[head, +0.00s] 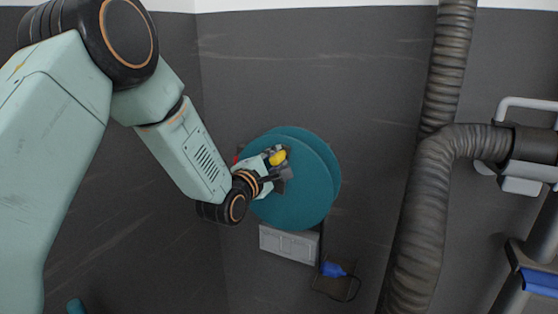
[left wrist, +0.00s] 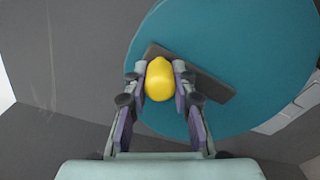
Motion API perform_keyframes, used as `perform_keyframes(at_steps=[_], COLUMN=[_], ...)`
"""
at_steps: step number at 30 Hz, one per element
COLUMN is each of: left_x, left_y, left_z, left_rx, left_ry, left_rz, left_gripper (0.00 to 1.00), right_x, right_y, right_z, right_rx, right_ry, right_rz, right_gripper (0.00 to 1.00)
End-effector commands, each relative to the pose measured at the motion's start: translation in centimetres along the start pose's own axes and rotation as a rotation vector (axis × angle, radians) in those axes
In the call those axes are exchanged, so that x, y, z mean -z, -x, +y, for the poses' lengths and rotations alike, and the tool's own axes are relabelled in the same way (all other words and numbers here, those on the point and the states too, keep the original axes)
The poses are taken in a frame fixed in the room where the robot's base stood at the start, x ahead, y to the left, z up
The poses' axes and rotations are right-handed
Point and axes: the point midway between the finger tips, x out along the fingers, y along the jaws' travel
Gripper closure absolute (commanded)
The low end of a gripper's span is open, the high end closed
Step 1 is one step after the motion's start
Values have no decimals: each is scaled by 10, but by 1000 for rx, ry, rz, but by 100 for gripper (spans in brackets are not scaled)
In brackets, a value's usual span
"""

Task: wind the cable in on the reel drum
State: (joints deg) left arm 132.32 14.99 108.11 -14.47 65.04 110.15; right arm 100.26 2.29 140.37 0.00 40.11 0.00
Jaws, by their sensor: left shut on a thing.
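The teal reel drum (head: 310,190) is mounted on the dark wall in the middle of the head view, its round face toward me. It fills much of the left wrist view (left wrist: 250,60). A yellow crank knob (head: 278,157) sits on a dark crank arm (left wrist: 212,86) across the drum's face. My left gripper (head: 275,166) is shut on the yellow knob (left wrist: 159,80), one finger on each side of it. A thin dark cable (head: 321,246) hangs below the drum toward a blue plug (head: 334,269). My right gripper is not in view.
A grey box (head: 289,243) is fixed to the wall under the drum. A thick ribbed hose (head: 424,200) runs down the wall at the right, with white pipes and fittings (head: 530,175) beyond it. The wall between drum and hose is clear.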

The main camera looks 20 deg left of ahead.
Motion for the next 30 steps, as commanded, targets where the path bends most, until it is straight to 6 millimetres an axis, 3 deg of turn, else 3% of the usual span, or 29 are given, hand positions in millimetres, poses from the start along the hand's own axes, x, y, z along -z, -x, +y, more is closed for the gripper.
perform_keyframes(at_steps=[15,16,23,30], left_x=[2,2,2,2], left_y=[0,0,0,0], left_z=[3,3,2,2], left_rx=[-6,-6,-4,-3], left_ry=[-2,-2,-2,-2], left_rz=[4,4,3,2], left_gripper=[100,72,53,52], right_x=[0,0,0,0], right_y=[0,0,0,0], right_z=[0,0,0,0], right_rx=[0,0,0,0], right_ry=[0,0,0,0], right_rz=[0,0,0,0], right_gripper=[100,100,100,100])
